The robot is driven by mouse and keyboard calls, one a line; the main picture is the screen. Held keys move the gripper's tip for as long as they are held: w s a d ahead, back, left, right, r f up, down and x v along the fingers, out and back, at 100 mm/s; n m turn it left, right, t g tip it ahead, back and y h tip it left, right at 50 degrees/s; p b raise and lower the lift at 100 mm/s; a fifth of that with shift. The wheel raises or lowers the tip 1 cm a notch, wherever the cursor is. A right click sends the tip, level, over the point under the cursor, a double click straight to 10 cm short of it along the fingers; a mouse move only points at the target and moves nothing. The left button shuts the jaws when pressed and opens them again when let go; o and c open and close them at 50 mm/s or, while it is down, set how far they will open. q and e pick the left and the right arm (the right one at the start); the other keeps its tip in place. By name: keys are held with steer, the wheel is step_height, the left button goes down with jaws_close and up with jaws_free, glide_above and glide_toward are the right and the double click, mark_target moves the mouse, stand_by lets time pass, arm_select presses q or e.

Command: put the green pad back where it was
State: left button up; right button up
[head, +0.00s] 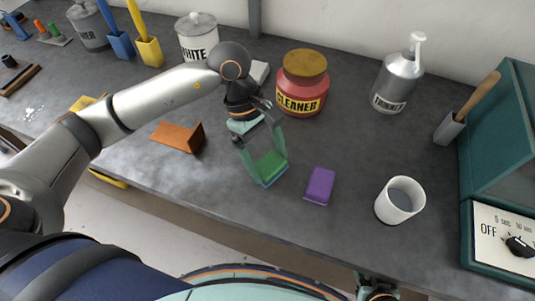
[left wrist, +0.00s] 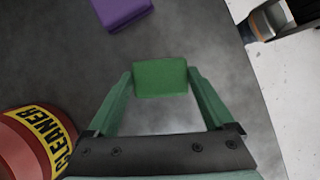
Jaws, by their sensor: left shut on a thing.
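The green pad (head: 271,164) is a small block held between the fingertips of my left gripper (head: 264,166). In the left wrist view the pad (left wrist: 160,78) sits between the two teal fingers, which press on its sides. The gripper points down over the bench, left of the purple pad (head: 319,186) and in front of the red cleaner jar (head: 302,84). I cannot tell whether the green pad touches the bench. A small part of my right arm shows at the bottom edge, and its jaws cannot be made out.
A white cup (head: 399,201) stands at right, near a teal machine with a dial (head: 502,237). A thinner bottle (head: 398,78) and a white-labelled tin (head: 197,40) stand at the back. An orange-brown angled piece (head: 179,137) lies left of the gripper. The bench front is mostly clear.

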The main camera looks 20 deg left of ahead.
arm_select(q)
steer(key=shift+f, duration=0.1)
steer(key=shift+f+b, duration=0.1)
steer(key=shift+b, duration=0.25)
steer(key=o, duration=0.9)
steer(key=shift+r+p, duration=0.3)
steer(key=shift+p, duration=0.1)
steer(key=shift+w+a+r, duration=0.15)
steer(key=shift+a+r, duration=0.05)
steer(key=shift+r, duration=0.15)
steer(key=b+v, duration=0.1)
steer(key=v, duration=1)
